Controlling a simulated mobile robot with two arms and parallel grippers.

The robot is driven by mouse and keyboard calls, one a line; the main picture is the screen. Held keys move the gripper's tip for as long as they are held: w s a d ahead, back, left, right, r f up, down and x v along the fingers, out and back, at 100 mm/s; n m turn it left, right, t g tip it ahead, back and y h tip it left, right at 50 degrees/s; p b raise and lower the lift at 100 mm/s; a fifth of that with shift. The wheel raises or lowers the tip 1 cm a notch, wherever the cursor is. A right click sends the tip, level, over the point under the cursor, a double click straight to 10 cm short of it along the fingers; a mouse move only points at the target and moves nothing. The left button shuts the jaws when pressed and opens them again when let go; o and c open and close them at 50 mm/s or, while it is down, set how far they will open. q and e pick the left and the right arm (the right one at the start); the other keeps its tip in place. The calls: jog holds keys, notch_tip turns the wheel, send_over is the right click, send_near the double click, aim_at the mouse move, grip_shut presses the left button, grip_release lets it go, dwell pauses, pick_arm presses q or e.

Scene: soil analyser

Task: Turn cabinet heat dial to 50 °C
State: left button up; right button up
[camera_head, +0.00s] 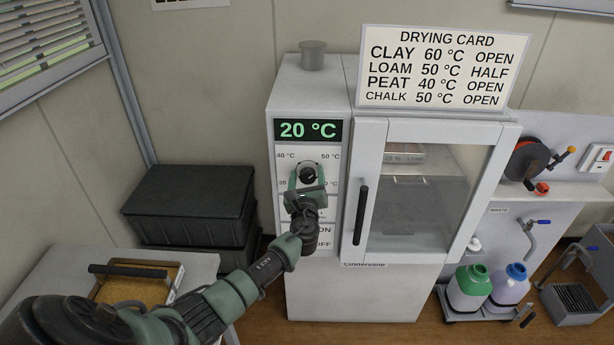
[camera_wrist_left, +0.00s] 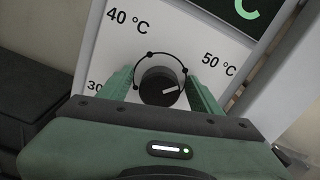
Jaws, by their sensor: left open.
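The heat dial (camera_head: 309,174) is a round black knob on the white front panel of the cabinet (camera_head: 350,290). The green display (camera_head: 307,130) above it reads 20 °C. In the left wrist view the dial (camera_wrist_left: 158,88) has a white pointer mark facing right, below the direction of the 50 °C label (camera_wrist_left: 218,65). The 40 °C label (camera_wrist_left: 127,20) is at upper left. My left gripper (camera_head: 307,181) is open at the dial; in the left wrist view its green fingers (camera_wrist_left: 161,86) stand on either side of the knob. I cannot tell whether they touch it. My right gripper is not in view.
The glass cabinet door (camera_head: 428,195) with its black handle (camera_head: 361,215) is closed, right of the dial. A drying card (camera_head: 443,68) stands on top. Black crates (camera_head: 190,205) stand left, a table with a tray (camera_head: 138,283) lower left, and bottles (camera_head: 468,287) lower right.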

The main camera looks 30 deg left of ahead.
pick_arm(q)
jog(key=v, duration=0.7)
jog(key=shift+s+b, duration=0.35)
jog(key=shift+d, duration=0.15)
jog(key=s+d+f+n+g+h+b, duration=0.1)
jog(key=s+f+n+g+h, duration=0.15)
jog(key=f, duration=0.75)
jog(key=s+f+n+g+h, duration=0.1)
jog(key=s+f, duration=0.2)
jog(key=f, duration=0.7)
jog(key=s+d+f+n+g+h+b, duration=0.1)
jog(key=s+d+f+n+g, duration=0.15)
jog(key=s+f, duration=0.6)
jog(key=s+d+f+n+g+h, duration=0.2)
jog(key=s+f+n, duration=0.3)
jog(key=f, duration=0.7)
jog(key=s+d+f+n+g+h, duration=0.1)
jog(key=s+d+f+n+g, duration=0.1)
jog(key=s, duration=1)
jog(key=s+d+f+n+g+h+b, duration=0.1)
jog(key=s+d+f+n, duration=0.3)
jog(key=s+f, duration=0.5)
jog(key=s+d+f+n+g+h+b, duration=0.1)
jog(key=s+d+f+n+g, duration=0.2)
jog(key=s, duration=1.2)
notch_tip(320, 180, down, 3)
jog(key=d+n, duration=0.1)
jog(key=n, duration=0.3)
jog(key=shift+f, duration=0.2)
jog(key=shift+d, duration=0.15)
